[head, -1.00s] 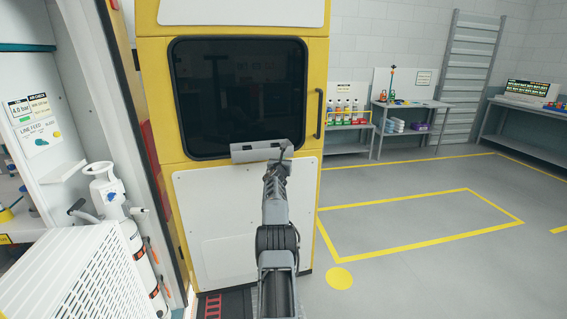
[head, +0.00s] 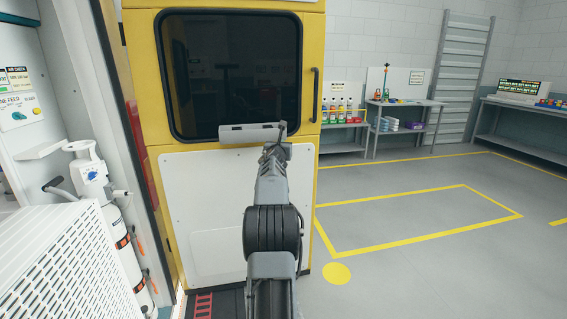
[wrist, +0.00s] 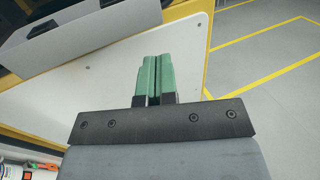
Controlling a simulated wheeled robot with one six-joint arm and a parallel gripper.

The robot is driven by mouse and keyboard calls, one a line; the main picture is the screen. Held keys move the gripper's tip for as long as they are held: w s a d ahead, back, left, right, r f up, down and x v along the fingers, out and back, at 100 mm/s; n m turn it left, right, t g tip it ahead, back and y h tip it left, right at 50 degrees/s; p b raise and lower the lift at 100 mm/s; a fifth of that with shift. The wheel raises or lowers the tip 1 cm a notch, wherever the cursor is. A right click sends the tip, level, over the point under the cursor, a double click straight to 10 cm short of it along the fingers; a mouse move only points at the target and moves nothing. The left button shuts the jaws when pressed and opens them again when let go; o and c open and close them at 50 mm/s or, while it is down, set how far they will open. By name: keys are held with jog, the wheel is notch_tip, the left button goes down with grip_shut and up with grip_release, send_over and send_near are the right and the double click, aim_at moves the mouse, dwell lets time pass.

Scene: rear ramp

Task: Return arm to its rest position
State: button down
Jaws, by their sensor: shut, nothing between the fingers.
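My arm (head: 272,225) reaches up and forward in the head view, in front of the yellow-framed door. In the wrist view my gripper (wrist: 153,78) has its two green fingers together, with nothing between them. The fingers point toward the white lower door panel (wrist: 190,45) and show no clear contact with it. In the head view the fingertips are hidden behind the arm's end.
The yellow door (head: 311,160) has a dark window (head: 230,75) and a vertical handle (head: 315,95). A grey bar (head: 238,134) shows at the window's lower edge. A white perforated box (head: 70,260) and a cylinder (head: 122,255) stand left. Marked floor (head: 420,215) lies clear at right.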

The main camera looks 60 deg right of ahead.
jog(key=shift+s+a+b, duration=1.35)
jog(key=shift+s+a, duration=0.25)
jog(key=shift+s, duration=0.05)
jog(key=s+a+f+m+g+y, duration=0.15)
jog(key=s+f+m+g, duration=0.45)
jog(key=m, duration=0.6)
jog(key=w+a+f+m+y+p, duration=0.1)
jog(key=a+f+m+y+p, duration=0.15)
jog(key=a+m, duration=0.4)
jog(key=a+f+m+y+p, duration=0.2)
jog(key=a+m+p, duration=0.1)
jog(key=a, duration=0.6)
jog(key=s+a+f+m+y+p, duration=0.15)
jog(key=a+m+y+p, duration=0.4)
jog(key=a, duration=2.05)
jog(key=s+a+r+n+t+y+p, duration=0.1)
jog(key=s+a+r+n+y+p, duration=0.1)
jog(key=a, duration=0.6)
jog(key=s+a+r+n+t+y+p, duration=0.1)
jog(key=s+a+r+n+y+p, duration=0.1)
jog(key=a, duration=0.6)
notch_tip(320, 180, up, 3)
jog(key=y+p, duration=0.1)
jog(key=p, duration=0.1)
jog(key=shift+s+a+r+p, duration=0.15)
jog(key=shift+s+p, duration=0.05)
jog(key=shift+p, duration=0.2)
